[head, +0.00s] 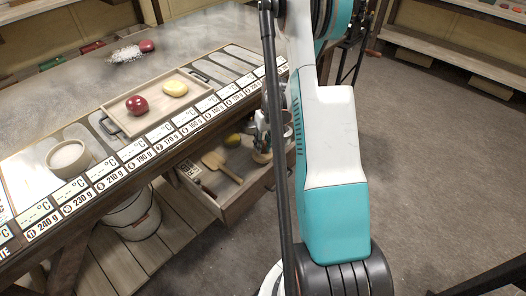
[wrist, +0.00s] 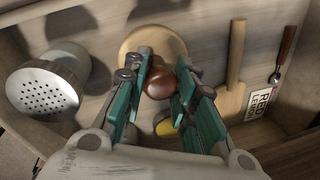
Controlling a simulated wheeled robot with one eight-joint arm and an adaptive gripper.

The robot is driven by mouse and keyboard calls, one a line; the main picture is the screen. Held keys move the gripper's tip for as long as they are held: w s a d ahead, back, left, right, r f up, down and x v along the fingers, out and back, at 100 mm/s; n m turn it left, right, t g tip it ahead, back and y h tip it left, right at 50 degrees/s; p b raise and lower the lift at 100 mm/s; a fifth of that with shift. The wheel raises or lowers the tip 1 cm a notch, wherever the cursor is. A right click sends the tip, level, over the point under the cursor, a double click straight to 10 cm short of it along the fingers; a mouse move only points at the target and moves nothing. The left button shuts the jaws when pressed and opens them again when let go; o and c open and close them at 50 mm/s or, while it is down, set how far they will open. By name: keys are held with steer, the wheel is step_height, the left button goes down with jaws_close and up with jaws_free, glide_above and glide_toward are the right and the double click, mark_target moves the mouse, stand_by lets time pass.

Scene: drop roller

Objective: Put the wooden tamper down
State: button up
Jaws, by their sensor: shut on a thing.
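My gripper (wrist: 163,78) shows in the wrist view, its teal fingers closed around the dark brown rounded knob (wrist: 160,84) of the wooden tamper. A pale round wooden disc (wrist: 150,40) shows behind the knob and looks like the tamper's base. Whether it touches the drawer floor cannot be told.
The open drawer (head: 232,204) under the counter holds a wooden paddle (wrist: 235,70), a perforated metal shaker (wrist: 42,92), a label card (wrist: 262,101) and a yellow item (wrist: 165,128). A tray (head: 115,107) with red and yellow balls stands on the counter.

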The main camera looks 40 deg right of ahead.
mark_target(263, 149)
steer(key=shift+f+b, duration=0.4)
steer(key=shift+f, duration=1.2)
steer(key=shift+f, duration=0.2)
steer(key=o, duration=1)
steer(key=shift+r, duration=0.15)
step_height(263, 149, up, 12)
steer(key=d+p, duration=0.2)
steer(key=p, duration=0.2)
steer(key=shift+s, duration=0.3)
